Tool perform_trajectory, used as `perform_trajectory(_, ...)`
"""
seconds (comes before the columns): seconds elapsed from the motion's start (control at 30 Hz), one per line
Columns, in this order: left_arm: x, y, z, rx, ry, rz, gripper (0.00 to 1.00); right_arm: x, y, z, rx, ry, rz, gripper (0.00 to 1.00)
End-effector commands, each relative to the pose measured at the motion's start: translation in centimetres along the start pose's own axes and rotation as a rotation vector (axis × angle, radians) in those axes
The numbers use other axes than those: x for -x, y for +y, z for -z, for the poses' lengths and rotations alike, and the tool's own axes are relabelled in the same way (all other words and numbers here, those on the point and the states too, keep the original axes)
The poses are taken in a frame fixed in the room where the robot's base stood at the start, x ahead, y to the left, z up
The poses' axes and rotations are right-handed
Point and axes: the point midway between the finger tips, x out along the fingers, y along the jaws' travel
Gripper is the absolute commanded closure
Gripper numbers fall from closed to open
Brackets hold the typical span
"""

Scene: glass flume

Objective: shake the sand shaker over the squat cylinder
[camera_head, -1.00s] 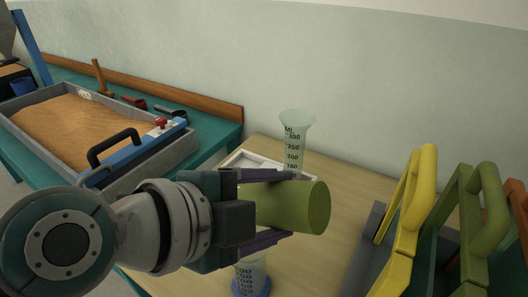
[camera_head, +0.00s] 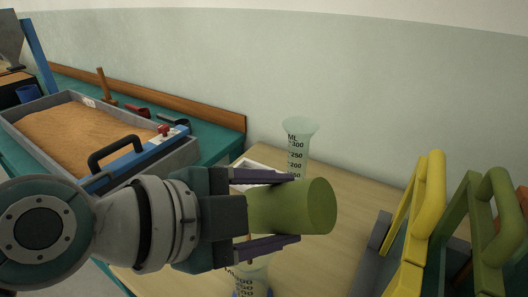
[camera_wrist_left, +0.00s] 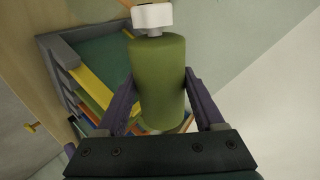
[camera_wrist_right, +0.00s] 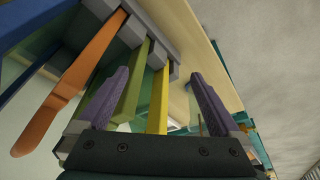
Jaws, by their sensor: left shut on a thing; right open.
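The sand shaker is an olive-green cylinder (camera_head: 295,206), lying roughly level in the head view. My left gripper (camera_head: 283,208) is shut on it, one finger on each side. In the left wrist view, the shaker (camera_wrist_left: 158,80) has a white piece at its upper end. Two clear graduated cylinders show in the head view: one with a flared top (camera_head: 298,152) behind the shaker, and one (camera_head: 252,280) below it, partly hidden by the gripper. I cannot tell which is the squat one. My right gripper (camera_wrist_right: 160,98) is open and empty.
A rack with yellow (camera_head: 418,225), green (camera_head: 476,235) and orange handled pieces stands at the right. A sand tray (camera_head: 70,130) with a blue, black-handled bar is on the teal bench at the left. The wooden table between is mostly clear.

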Motion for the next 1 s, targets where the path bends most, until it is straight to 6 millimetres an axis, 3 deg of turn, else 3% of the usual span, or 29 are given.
perform_trajectory(0.27, 0.1, -0.1, 0.0, -0.002, 0.000, 0.001, 0.95, 0.0, 0.0, 0.0, 0.000, 0.000, 0.000, 0.00)
perform_trajectory(0.37, 1.6, -2.4, 1.7, -0.012, 0.000, 0.005, 0.95, 0.0, 0.0, 0.0, 0.000, 0.000, 0.000, 0.00)
perform_trajectory(0.47, -0.1, 0.2, -0.1, 0.013, -0.002, -0.007, 0.95, 0.0, -0.1, 0.0, -0.002, 0.000, 0.001, 0.00)
perform_trajectory(0.87, 0.0, 0.0, 0.0, -0.001, -0.001, 0.001, 0.95, 0.0, -0.1, 0.0, -0.004, 0.000, 0.003, 0.00)
perform_trajectory(1.0, 1.6, -2.4, 1.7, -0.012, 0.000, 0.005, 0.95, 0.0, -0.1, 0.0, -0.005, 0.000, 0.004, 0.00)
